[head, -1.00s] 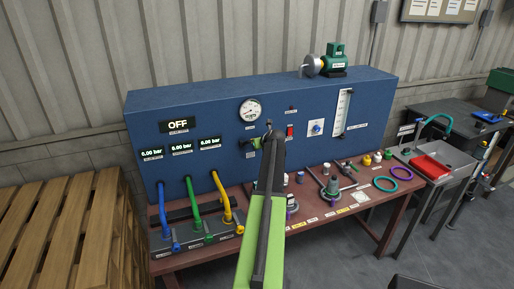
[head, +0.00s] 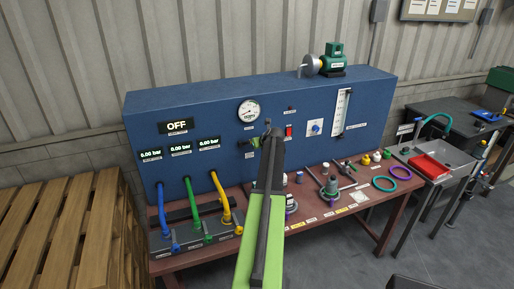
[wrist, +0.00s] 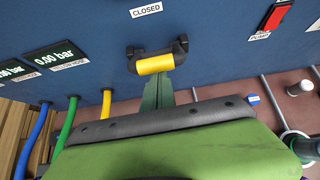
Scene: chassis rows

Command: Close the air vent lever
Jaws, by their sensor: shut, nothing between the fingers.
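A lever with a yellow grip (wrist: 155,64) and black ends sits on the blue panel in the wrist view, just below a label (wrist: 146,10) that reads CLOSED. In the head view it is a small dark shape (head: 243,144), partly covered by my arm. My gripper (wrist: 157,88) shows as narrow green fingers, shut and empty. The fingertips point up at the yellow grip and reach close to its lower edge. I cannot tell whether they touch it. In the head view the gripper is mostly hidden behind my arm.
Blue, green and yellow hoses (head: 221,188) stand left of my arm. A red switch (head: 289,131) and a gauge (head: 248,110) are on the panel. The bench (head: 375,213) holds several fittings and rings. Wooden pallets (head: 70,235) stand at the left.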

